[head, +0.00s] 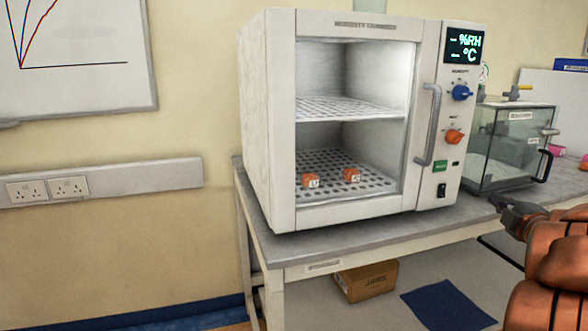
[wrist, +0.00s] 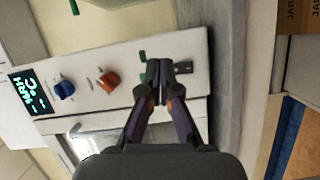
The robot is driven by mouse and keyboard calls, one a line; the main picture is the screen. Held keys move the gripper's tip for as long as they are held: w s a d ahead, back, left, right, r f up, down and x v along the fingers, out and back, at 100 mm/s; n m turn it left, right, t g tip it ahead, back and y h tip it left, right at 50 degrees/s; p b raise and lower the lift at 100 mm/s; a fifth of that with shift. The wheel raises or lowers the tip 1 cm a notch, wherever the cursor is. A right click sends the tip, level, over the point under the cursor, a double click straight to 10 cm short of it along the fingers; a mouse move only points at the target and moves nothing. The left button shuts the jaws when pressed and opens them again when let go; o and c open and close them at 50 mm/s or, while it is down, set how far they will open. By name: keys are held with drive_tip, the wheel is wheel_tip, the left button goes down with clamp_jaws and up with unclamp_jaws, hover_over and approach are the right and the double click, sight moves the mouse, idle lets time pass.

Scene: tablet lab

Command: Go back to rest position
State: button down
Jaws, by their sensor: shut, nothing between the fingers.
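My gripper (head: 516,212) is at the right of the head view, in front of the bench and right of the white humidity chamber (head: 268,150). In the wrist view my gripper (wrist: 159,68) is shut and empty, with its fingertips together in front of the chamber's control panel (wrist: 120,75). The black rocker switch (wrist: 183,68) appears just beside the tips; I cannot tell whether they touch it. The chamber's door, with a grey handle (head: 429,125), looks shut. Two small orange labelled items (head: 311,181) (head: 351,175) sit on its lower perforated shelf.
A clear glass box (head: 506,150) stands right of the chamber on the grey bench (head: 300,245). A cardboard box (head: 366,281) and a dark blue mat (head: 448,304) are below.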

drive_tip(key=s+a+f+m+g+h, duration=0.4)
drive_tip(key=s+a+f+m+g, duration=0.8)
drive_tip(key=s+f+m, duration=0.25)
drive_tip(key=s+a+f+g+y, duration=0.3)
drive_tip(key=s+a+f+g, duration=0.1)
drive_tip(key=s+a, duration=0.7)
drive_tip(key=s+a+f+g+y, duration=0.3)
drive_tip(key=s+a+g, duration=0.1)
drive_tip(key=s+a, duration=0.75)
wheel_tip(320, 180, up, 20)
drive_tip(key=s+d+p, duration=0.1)
drive_tip(key=s+p, duration=0.1)
drive_tip(key=p, duration=1.7)
drive_tip(key=shift+d+r+m+t, duration=0.2)
drive_tip(key=shift+d+m+t, duration=0.1)
drive_tip(key=shift+d+m, duration=0.05)
drive_tip(key=c, duration=1.9)
unclamp_jaws()
